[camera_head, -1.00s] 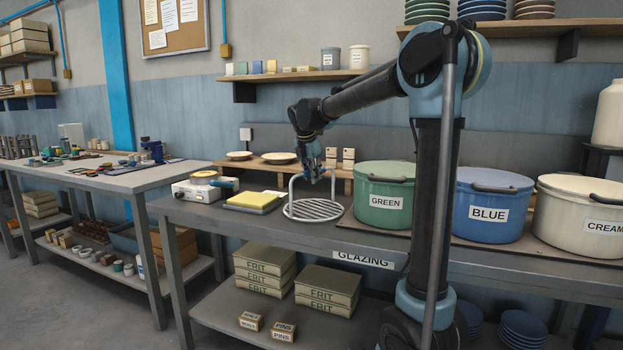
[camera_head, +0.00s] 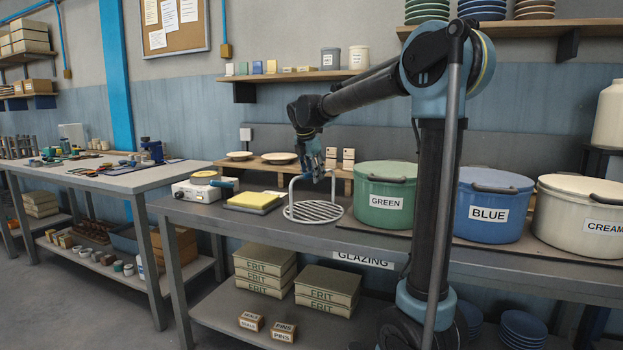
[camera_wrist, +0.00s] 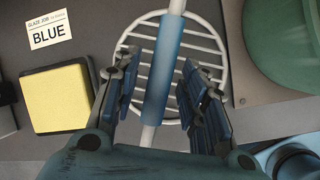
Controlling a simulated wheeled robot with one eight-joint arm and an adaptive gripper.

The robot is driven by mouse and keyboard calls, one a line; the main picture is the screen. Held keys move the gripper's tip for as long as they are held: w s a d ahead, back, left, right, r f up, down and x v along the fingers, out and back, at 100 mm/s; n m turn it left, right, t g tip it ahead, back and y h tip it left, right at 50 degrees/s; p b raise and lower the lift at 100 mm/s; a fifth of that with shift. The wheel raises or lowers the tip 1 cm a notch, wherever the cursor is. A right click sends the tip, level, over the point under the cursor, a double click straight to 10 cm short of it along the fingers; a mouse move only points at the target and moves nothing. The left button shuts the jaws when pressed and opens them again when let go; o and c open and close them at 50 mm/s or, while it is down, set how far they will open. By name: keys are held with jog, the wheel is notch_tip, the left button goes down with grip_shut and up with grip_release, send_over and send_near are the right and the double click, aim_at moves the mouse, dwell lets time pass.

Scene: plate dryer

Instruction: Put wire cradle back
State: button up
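The wire cradle (camera_head: 314,212) is a round white wire grid with a tall arched handle, standing on the grey bench left of the green pot. In the wrist view, its grid (camera_wrist: 208,45) lies below and its handle has a blue sleeve (camera_wrist: 160,85). My gripper (camera_head: 314,175) is at the top of the handle, pointing down. In the wrist view, my gripper (camera_wrist: 160,100) has one finger on each side of the blue sleeve, with a gap showing, so it looks open around the handle.
The green pot (camera_head: 384,187) is close on the right, then the blue pot (camera_head: 492,206) and cream pot (camera_head: 578,218). A yellow sponge pad (camera_wrist: 57,98) lies left of the cradle, near a "BLUE" job card (camera_wrist: 50,25). A low shelf with plates (camera_head: 279,158) stands behind.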

jog(key=v, duration=1)
jog(key=shift+r, duration=0.2)
jog(key=shift+s+f, duration=0.1)
